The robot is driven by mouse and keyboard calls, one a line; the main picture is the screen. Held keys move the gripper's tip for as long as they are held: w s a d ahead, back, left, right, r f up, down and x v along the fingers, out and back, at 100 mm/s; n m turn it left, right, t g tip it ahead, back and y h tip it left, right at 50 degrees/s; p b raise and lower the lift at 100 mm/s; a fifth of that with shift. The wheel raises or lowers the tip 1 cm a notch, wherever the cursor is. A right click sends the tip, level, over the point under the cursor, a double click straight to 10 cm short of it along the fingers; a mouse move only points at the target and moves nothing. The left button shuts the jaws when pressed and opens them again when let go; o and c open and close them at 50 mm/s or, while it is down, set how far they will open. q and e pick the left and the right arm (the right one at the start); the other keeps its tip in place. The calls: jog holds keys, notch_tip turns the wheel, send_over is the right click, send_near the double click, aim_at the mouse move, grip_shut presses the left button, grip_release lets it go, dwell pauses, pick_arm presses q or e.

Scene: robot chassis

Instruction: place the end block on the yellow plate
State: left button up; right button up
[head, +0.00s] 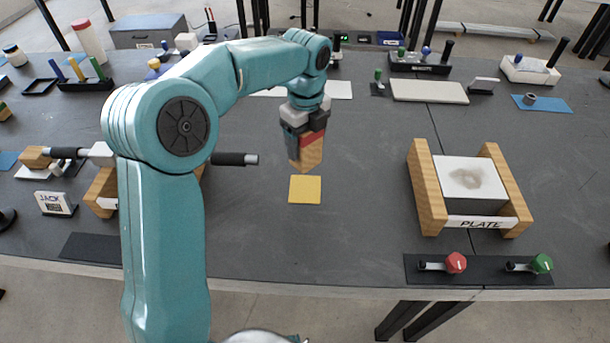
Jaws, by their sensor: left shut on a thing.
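The yellow plate (305,190) is a small flat square lying on the dark table near the middle of the head view. My left gripper (306,138) points down and is shut on a wooden end block (309,155) with a red part at its upper side. The block is just behind the yellow plate in the picture and appears held above the table. The gap under it is hard to judge. My left arm hides part of the table to the left. My right gripper is not in view.
A wooden stand labelled PLATE (427,190) is at the right. A panel with red and green knobs (478,270) lies at the front right edge. A sign marked JACK (55,204) stands at the left. Table around the yellow plate is clear.

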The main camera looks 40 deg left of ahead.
pick_arm(q)
notch_tip(320, 180, down, 10)
jog(key=shift+r+b, duration=0.1)
jog(key=shift+b, duration=0.3)
jog(key=shift+f, duration=0.2)
jog(key=o, duration=1.2)
jog(key=shift+r, duration=0.2)
notch_tip(320, 180, up, 12)
jog(key=shift+p, duration=0.75)
